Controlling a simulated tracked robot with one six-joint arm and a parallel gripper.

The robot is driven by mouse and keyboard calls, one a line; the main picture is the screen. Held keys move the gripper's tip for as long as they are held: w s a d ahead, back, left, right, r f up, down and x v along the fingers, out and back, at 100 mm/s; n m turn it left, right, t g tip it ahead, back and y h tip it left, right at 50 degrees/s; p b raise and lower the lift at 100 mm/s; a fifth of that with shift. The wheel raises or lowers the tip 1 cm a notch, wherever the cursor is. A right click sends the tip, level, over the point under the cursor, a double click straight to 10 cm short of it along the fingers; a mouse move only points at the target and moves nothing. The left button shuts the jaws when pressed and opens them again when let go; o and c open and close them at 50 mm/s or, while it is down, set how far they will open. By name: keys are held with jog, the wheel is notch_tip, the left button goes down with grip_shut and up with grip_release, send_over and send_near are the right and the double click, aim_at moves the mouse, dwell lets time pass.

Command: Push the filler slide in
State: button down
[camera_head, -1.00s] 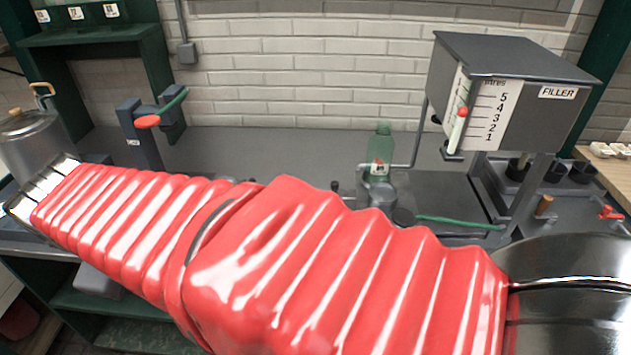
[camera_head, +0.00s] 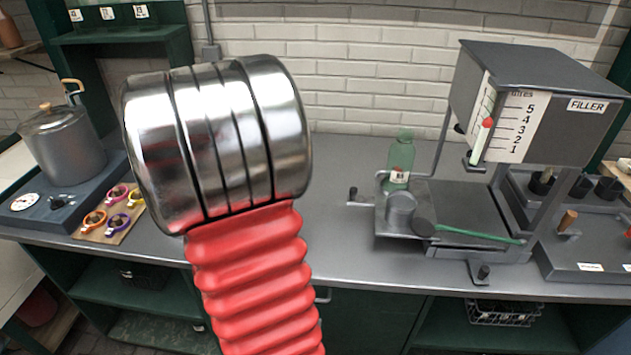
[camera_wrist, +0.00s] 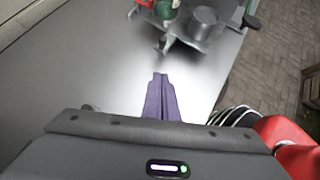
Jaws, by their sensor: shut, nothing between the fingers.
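The filler (camera_head: 545,85) is a grey box on posts at the right, with a scale of numbers and a red-tipped lever. Its slide (camera_head: 457,208) is a flat grey tray below the box, reaching out to the left. A green bottle (camera_head: 402,158) and a grey cup-like piece (camera_head: 400,205) stand at the slide's left end. My gripper (camera_wrist: 160,82) shows there as purple fingers, shut and empty, over bare counter and apart from the slide. My arm hides it in the head view.
A pot (camera_head: 62,145) on a hot plate stands at the left, beside a board of coloured rings (camera_head: 108,212). A rack with dark cups (camera_head: 590,187) stands right of the filler. A green-handled tool (camera_head: 475,233) lies along the slide's front. Counter left of the slide is clear.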

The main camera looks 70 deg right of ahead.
jog(key=shift+s+d, duration=0.3)
jog(key=shift+d, duration=0.05)
jog(key=shift+d+f, duration=0.1)
jog(key=shift+f, duration=0.05)
jog(key=s+d+r+x, duration=0.1)
jog(key=r+x, duration=0.1)
jog(key=x, duration=1)
jog(key=shift+s+d+f, duration=0.2)
jog(key=shift+s+d, duration=0.05)
jog(key=shift+s, duration=0.25)
